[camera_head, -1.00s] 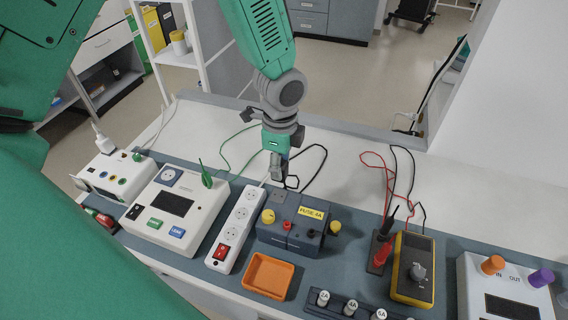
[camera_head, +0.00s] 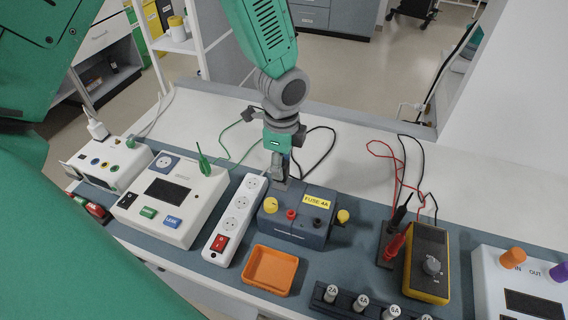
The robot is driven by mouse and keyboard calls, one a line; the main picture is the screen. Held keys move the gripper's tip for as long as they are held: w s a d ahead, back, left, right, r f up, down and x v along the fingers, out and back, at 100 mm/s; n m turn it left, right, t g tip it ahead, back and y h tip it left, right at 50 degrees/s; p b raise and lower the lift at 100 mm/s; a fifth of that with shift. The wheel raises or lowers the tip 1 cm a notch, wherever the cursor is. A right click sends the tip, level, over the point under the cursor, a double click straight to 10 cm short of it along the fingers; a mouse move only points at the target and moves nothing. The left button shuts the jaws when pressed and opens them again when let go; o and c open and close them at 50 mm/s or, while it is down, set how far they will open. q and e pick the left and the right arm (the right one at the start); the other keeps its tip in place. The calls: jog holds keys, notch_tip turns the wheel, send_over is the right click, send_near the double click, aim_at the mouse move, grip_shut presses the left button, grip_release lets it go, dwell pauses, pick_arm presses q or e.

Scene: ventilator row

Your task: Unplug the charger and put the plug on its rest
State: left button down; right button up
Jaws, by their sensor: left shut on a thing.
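My left gripper (camera_head: 279,168) points down just behind the fuse box, past the far end of the white power strip (camera_head: 236,216). It is shut on a small grey piece, seemingly the plug, mostly hidden by the fingers. A black cable (camera_head: 333,142) loops just right of the gripper. A grey plate lies low beside the fingertips, partly covered; I cannot tell whether the held piece touches it. Sockets on the strip face up with a red switch at the near end. A white plug (camera_head: 97,130) stands upright at the white box on the far left. My right gripper is not in view.
The blue-grey fuse box (camera_head: 296,226) stands directly in front of the gripper. An orange tray (camera_head: 271,270), a yellow multimeter (camera_head: 427,262) and a white tester (camera_head: 172,198) with a green lead plug (camera_head: 203,165) stand around. The white bench behind is mostly clear except for cables.

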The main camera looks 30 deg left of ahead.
pick_arm(q)
jog(key=shift+a, duration=0.15)
jog(key=shift+d, duration=0.2)
jog(key=shift+d, duration=0.15)
jog(key=shift+d+r+p, duration=0.2)
jog(key=shift+d+p, duration=0.05)
jog(key=shift+p, duration=0.15)
jog(key=shift+a+f, duration=0.1)
jog(key=shift+a, duration=0.15)
jog(key=shift+d+p, duration=0.1)
jog(key=shift+p, duration=0.3)
dwell(0.4)
jog(key=shift+a+p, duration=0.2)
jog(key=shift+p, duration=0.1)
jog(key=shift+f+b, duration=0.6)
jog(key=shift+f, duration=0.55)
dwell(0.6)
